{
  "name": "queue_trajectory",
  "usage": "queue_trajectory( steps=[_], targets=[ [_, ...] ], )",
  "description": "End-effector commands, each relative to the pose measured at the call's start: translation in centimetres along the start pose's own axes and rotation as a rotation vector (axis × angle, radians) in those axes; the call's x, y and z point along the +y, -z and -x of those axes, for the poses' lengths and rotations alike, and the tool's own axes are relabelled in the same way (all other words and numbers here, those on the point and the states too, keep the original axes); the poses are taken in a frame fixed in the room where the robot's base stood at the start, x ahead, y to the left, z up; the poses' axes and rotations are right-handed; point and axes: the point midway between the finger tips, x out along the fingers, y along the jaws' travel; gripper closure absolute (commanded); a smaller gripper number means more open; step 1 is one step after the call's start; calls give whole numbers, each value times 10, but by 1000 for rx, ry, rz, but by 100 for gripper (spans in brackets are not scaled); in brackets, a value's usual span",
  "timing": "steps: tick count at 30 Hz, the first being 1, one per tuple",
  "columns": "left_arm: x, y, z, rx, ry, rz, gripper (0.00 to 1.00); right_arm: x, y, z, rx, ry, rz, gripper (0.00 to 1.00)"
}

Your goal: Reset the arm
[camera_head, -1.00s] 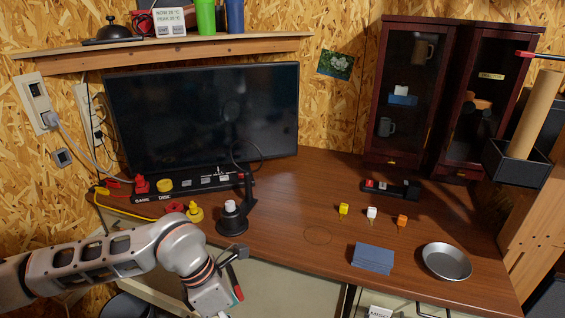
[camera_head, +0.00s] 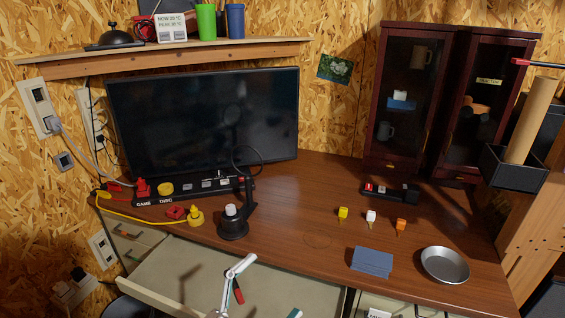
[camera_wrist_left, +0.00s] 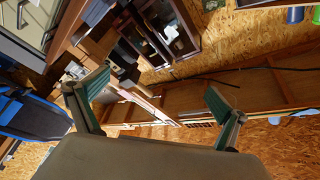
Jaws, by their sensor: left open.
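My left gripper (camera_head: 264,292) shows at the bottom centre of the head view, in front of the bench (camera_head: 300,235) and over the open drawer (camera_head: 185,270). One finger shows well; only a green tip of the other shows at the lower edge. In the left wrist view, the two green-padded fingers of the gripper (camera_wrist_left: 155,96) are spread wide with nothing between them. My left arm is mostly out of the head view. My right gripper is not in view.
A black joystick (camera_head: 234,222) stands near the bench's front edge, behind the gripper. Blue cards (camera_head: 372,262) and a metal bowl (camera_head: 445,265) lie to the right. The monitor (camera_head: 205,120) and dark cabinet (camera_head: 405,95) stand at the back. A red-and-black tool (camera_head: 238,291) shows by the finger.

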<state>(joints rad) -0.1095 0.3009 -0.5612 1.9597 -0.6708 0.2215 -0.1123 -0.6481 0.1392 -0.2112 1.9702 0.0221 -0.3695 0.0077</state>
Motion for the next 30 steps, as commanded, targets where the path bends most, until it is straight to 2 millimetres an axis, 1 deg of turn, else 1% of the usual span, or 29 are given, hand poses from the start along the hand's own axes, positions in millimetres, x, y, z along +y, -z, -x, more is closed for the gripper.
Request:
queue_trajectory(
  steps=[1, 2, 3, 5, 6, 8, 9, 10, 12, 15, 18, 21, 30],
  targets=[
    [8, -30, 21, -123, 18, 97, 0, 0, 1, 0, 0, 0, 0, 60],
    [13, -46, 33, -188, 27, 149, 0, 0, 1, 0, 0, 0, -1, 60],
    [21, -67, 51, -273, 36, 215, 0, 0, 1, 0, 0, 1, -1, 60],
    [34, -94, 79, -393, 48, 306, 0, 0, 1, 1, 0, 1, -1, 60],
    [44, -110, 100, -470, 53, 365, 0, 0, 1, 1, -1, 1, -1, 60],
    [61, -130, 132, -581, 59, 449, 0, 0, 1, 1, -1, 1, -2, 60],
    [72, -141, 153, -650, 62, 500, 0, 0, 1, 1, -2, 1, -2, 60],
    [81, -148, 169, -698, 63, 537, 0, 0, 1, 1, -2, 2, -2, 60],
    [99, -160, 204, -799, 65, 614, 0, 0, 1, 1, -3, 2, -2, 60],
    [120, -169, 243, -908, 66, 696, 0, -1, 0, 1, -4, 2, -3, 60],
    [134, -172, 268, -975, 66, 750, 0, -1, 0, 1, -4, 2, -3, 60],
    [140, -173, 280, -1007, 66, 776, 0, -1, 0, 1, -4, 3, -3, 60],
    [142, -173, 282, -1012, 65, 779, 0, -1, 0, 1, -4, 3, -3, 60]
  ],
)
